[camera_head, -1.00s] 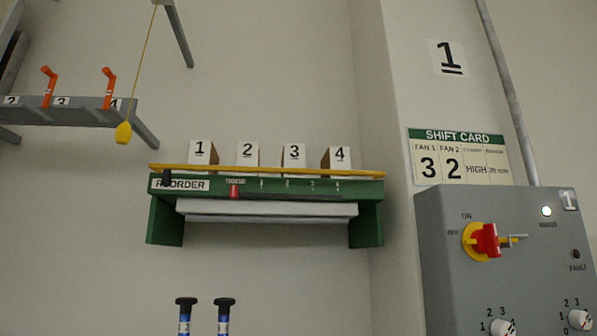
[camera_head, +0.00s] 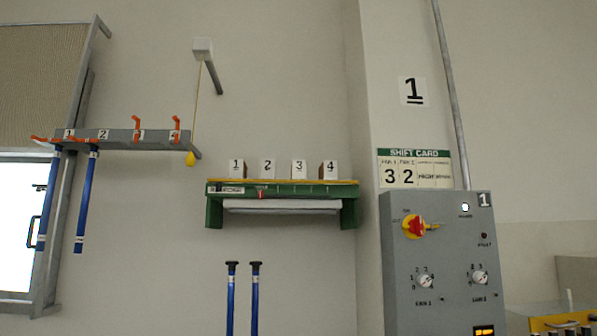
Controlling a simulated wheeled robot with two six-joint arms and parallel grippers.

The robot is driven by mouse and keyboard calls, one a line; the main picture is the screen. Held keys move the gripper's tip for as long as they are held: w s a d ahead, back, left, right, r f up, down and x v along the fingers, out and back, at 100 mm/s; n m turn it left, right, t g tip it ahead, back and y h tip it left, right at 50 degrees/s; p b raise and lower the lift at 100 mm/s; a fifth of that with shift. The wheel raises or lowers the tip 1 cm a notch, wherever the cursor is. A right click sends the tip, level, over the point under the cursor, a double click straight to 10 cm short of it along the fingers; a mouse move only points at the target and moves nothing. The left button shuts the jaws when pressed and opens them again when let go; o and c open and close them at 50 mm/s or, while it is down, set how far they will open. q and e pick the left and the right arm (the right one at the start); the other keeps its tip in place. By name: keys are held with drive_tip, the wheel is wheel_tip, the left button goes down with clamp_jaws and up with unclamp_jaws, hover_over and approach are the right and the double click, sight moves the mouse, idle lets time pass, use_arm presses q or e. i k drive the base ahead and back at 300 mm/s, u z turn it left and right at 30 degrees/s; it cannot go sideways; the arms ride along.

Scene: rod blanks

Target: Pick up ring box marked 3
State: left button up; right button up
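The box marked 3 (camera_head: 299,170) stands on the green wall shelf (camera_head: 349,213), near the middle of the camera_head view. It is a small block with a white front and a black 3. It is in a row with the boxes marked 1 (camera_head: 237,169), 2 (camera_head: 268,169) and 4 (camera_head: 329,170). Box 2 is to its left and box 4 to its right, with small gaps between. A yellow strip (camera_head: 285,181) runs along the shelf front below the boxes. Neither of my grippers shows in the view.
A grey control cabinet (camera_head: 400,270) with a red and yellow switch stands right of the shelf. Two blue rods with black tops (camera_head: 231,295) stand below it. A numbered rack (camera_head: 120,137) with orange hooks and blue rods is at left. A yellow pull handle (camera_head: 191,159) hangs between.

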sight(298, 167)
drive_tip(key=z, duration=0.7)
drive_tip(key=i, duration=1.1)
drive_tip(key=u, duration=0.6)
drive_tip(key=i, duration=0.6)
drive_tip(key=u, duration=0.6)
